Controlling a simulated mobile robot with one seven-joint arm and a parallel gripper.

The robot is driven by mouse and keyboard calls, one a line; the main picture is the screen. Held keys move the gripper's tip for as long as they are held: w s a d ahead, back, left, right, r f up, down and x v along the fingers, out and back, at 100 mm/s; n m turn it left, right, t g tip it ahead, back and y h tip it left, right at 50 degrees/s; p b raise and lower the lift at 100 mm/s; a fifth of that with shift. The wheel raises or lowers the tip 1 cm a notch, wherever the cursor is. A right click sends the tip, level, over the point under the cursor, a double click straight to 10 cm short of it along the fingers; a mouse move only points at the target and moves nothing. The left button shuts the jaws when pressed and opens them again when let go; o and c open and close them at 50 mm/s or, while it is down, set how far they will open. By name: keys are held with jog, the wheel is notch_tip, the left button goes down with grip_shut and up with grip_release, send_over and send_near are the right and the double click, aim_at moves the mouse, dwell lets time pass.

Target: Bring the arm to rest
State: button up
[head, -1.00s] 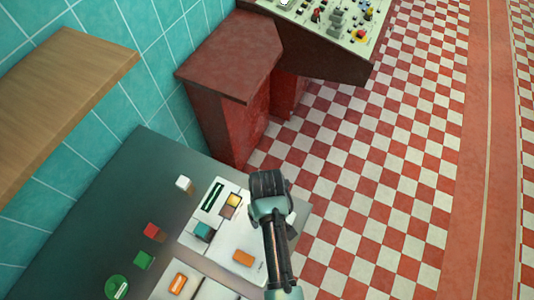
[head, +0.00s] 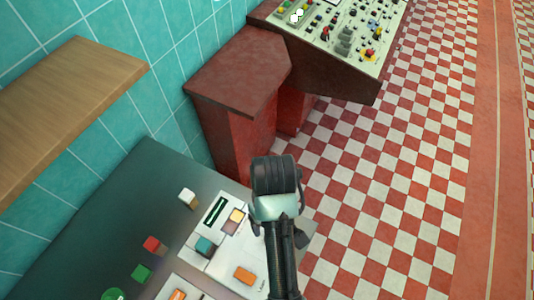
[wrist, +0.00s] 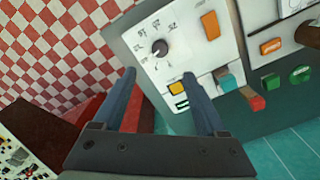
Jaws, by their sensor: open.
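My gripper shows in the wrist view (wrist: 158,100) with its two blue-grey fingers spread apart and nothing between them but the view of the panel beyond. In the head view my dark wrist and pale green arm link stand over the right end of the grey control panel (head: 95,235); the fingertips are hidden there. The panel carries a white plate (wrist: 150,30) with a black knob (wrist: 160,47), a yellow button (wrist: 178,88) and an orange switch (wrist: 210,25). My fingers appear above this plate; I cannot tell how far.
A wooden shelf (head: 65,105) juts from the teal tiled wall at the left. A dark red pedestal (head: 240,70) and a sloped console (head: 345,40) with many small controls stand beyond the panel. The checkered floor (head: 400,180) to the right is clear.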

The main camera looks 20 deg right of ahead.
jog(key=w+r+t+h+b, duration=0.25)
jog(key=w+r+t, duration=0.65)
jog(key=w+r, duration=0.65)
jog(key=w+a+r+t+b, duration=0.15)
jog(key=r+t, duration=0.25)
jog(key=r, duration=0.5)
jog(key=w+a+r+t+b, duration=0.1)
jog(key=w+a+r+t, duration=0.2)
jog(key=r, duration=0.6)
jog(key=s+a+r+t+b, duration=0.1)
jog(key=s+a+r+t, duration=0.1)
jog(key=r, duration=0.5)
jog(key=s+a+r+t+y, duration=0.1)
jog(key=s+a+r+t, duration=0.1)
jog(key=s+r+t, duration=0.3)
jog(key=s+a+r+t+y+b, duration=0.1)
jog(key=s+a+r+t, duration=0.1)
jog(key=s+r+t, duration=0.2)
jog(key=s+r, duration=0.3)
jog(key=r, duration=0.4)
jog(key=shift+s+r+m+b, duration=0.15)
jog(key=shift+s+m+b, duration=0.1)
jog(key=shift+m+b, duration=0.05)
jog(key=shift+y, duration=0.25)
